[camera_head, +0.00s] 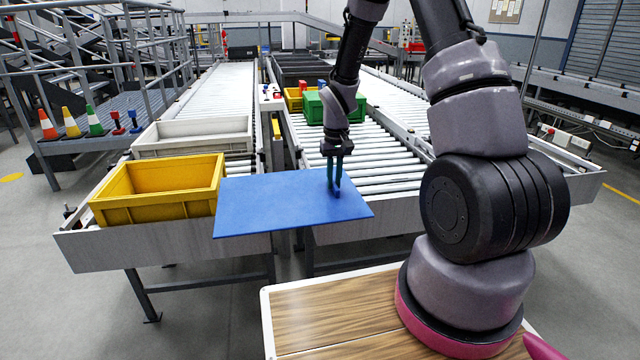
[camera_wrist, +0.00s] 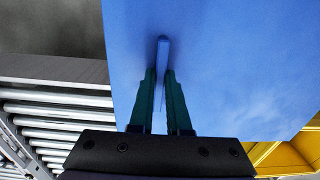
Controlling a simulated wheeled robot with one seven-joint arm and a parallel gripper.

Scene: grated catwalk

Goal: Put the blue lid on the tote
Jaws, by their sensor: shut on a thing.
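The blue lid (camera_head: 275,205) is a flat rectangular panel. My gripper (camera_head: 335,188) is shut on a raised blue handle near the lid's right side and holds the lid roughly level. In the wrist view the lid (camera_wrist: 225,70) fills much of the picture, and my gripper's green fingers (camera_wrist: 161,95) close on its upright handle. A yellow open tote (camera_head: 160,190) stands on the left conveyor, just left of the lid; its top is open. The lid's left edge is close to the tote's right side. A corner of yellow (camera_wrist: 285,158) shows below the lid in the wrist view.
A white open tote (camera_head: 190,135) stands behind the yellow one. Green (camera_head: 335,106) and yellow (camera_head: 296,98) crates sit farther back on the right conveyor (camera_head: 395,150). Small cones (camera_head: 70,122) stand on the grating at left. The right conveyor's near rollers are mostly clear.

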